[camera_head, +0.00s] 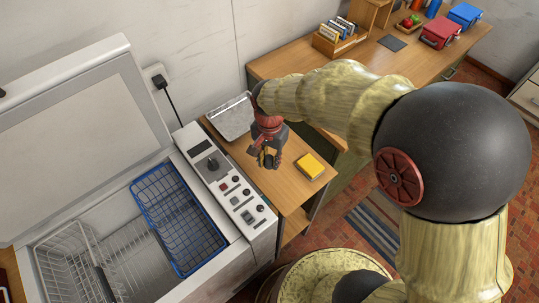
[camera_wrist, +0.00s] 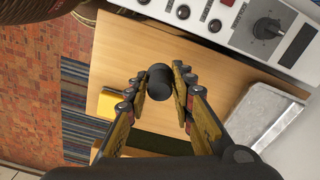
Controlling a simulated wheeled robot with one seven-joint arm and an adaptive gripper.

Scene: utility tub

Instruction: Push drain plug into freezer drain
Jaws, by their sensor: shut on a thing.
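My gripper (camera_head: 267,157) is over the small wooden table beside the freezer, pointing down. In the wrist view its fingers (camera_wrist: 161,83) are closed on a short black cylinder, the drain plug (camera_wrist: 158,90), held near the tips. The plug is hard to make out in the head view. The chest freezer (camera_head: 180,151) stands open at the left with its lid (camera_head: 85,120) raised. A blue wire basket (camera_head: 178,215) and a pale wire basket (camera_head: 70,265) sit inside it. I cannot make out the freezer drain in either view.
A control panel (camera_head: 222,183) with knobs runs along the freezer's right edge. A yellow block (camera_head: 310,166) and a silver tray (camera_head: 232,118) lie on the small table (camera_head: 285,188). A longer wooden desk (camera_head: 290,62) with boxes stands behind.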

